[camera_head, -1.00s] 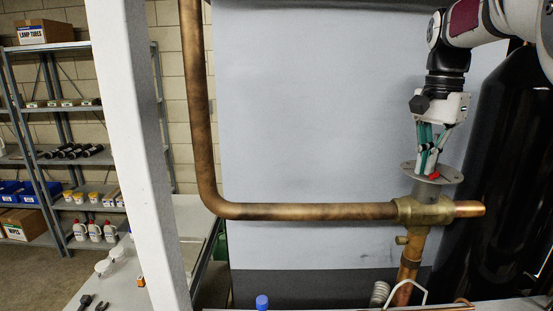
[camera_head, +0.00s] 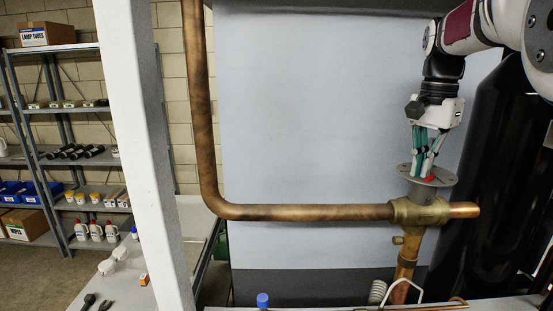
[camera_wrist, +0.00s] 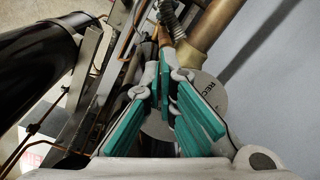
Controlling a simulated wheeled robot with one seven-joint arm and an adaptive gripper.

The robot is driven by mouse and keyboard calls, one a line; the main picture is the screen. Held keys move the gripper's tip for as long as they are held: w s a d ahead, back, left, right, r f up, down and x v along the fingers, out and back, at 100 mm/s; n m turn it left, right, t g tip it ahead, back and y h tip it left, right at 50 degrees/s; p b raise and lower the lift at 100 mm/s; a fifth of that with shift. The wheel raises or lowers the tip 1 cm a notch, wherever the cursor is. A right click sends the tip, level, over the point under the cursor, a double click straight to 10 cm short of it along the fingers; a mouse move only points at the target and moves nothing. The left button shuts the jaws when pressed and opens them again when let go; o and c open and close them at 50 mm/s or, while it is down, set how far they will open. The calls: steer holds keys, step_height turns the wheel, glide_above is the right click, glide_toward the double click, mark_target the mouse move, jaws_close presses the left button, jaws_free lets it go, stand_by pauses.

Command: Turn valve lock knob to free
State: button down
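A brass valve (camera_head: 420,211) sits on the copper pipe line at the right of the head view. In the wrist view the teal-padded fingers (camera_wrist: 168,82) are close together with a narrow gap. The plate (camera_wrist: 212,92) shows behind them with part of the lettering "REC". The knob is hidden there, so I cannot tell whether the fingers grip it.
A thick copper pipe (camera_head: 300,212) runs left from the valve and bends upward. A black cylinder (camera_head: 500,180) stands close on the right. A white post (camera_head: 140,150) rises at the left. A grey panel (camera_head: 310,100) is behind. A blue-capped item (camera_head: 262,300) is at the bottom.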

steer(key=shift+s+d+f+p, duration=0.1)
steer(key=shift+s+f+p, duration=0.25)
steer(key=shift+f, duration=0.25)
step_height(320, 180, up, 6)
steer(key=shift+a+r+b, duration=0.2)
steer(key=shift+a+b, duration=0.05)
steer(key=shift+b, duration=0.05)
steer(key=shift+w, duration=0.1)
